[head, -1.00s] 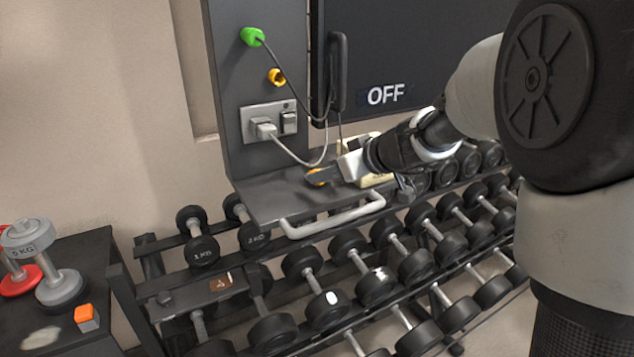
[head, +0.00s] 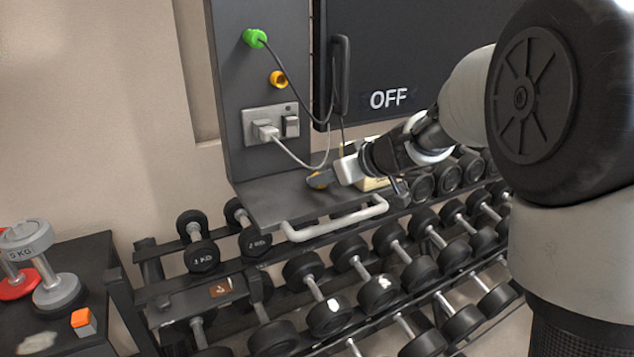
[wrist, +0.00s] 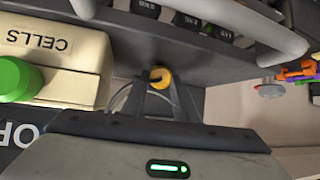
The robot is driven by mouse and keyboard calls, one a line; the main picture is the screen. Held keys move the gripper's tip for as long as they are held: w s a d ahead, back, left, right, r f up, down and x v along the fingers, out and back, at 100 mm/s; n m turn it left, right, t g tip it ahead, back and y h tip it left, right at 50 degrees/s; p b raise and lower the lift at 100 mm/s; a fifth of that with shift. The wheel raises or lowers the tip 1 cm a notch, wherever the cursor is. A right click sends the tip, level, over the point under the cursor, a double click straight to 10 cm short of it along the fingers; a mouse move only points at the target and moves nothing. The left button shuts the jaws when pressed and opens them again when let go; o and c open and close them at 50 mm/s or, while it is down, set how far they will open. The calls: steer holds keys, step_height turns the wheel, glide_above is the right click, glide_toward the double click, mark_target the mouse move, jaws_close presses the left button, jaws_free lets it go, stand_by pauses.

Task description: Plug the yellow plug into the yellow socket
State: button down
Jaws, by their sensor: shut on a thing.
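The yellow socket (head: 277,79) sits on the dark upright panel, below a green plug (head: 255,38) seated in the panel. The yellow plug (head: 318,181) is at the tip of my gripper (head: 330,178), just above the grey shelf. In the wrist view the yellow plug (wrist: 160,77) sits between the fingertips of my gripper (wrist: 160,88), which are shut on it. Most of the plug's body is hidden by the fingers in the head view. The socket is up and to the left of my gripper.
A white plug (head: 266,131) with a grey cable is in the wall outlet. The shelf (head: 262,203) has a white handle (head: 335,222) in front. A cream box marked CELLS (wrist: 55,50) stands beside my gripper. Dumbbell racks fill the space below. A dark OFF panel (head: 430,60) is behind.

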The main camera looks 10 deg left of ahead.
steer(key=shift+r, duration=0.3)
step_height(320, 180, up, 8)
steer(key=p, duration=0.2)
steer(key=shift+f+p, duration=0.25)
steer(key=shift+p, duration=0.05)
stand_by(0.7)
steer(key=shift+r, duration=0.1)
step_height(320, 180, up, 20)
steer(key=p, duration=0.9)
steer(key=s+a+f+m+t+b, duration=0.1)
steer(key=f+b, duration=0.3)
steer(key=b, duration=0.9)
steer(key=s+a+f+m+t+y+b, duration=0.1)
steer(key=s+f+m+t+b, duration=0.1)
steer(key=b, duration=1.2)
step_height(320, 180, down, 2)
steer(key=s+t, duration=0.1)
steer(key=s, duration=0.1)
steer(key=shift+s, duration=0.35)
steer(key=shift+a, duration=0.15)
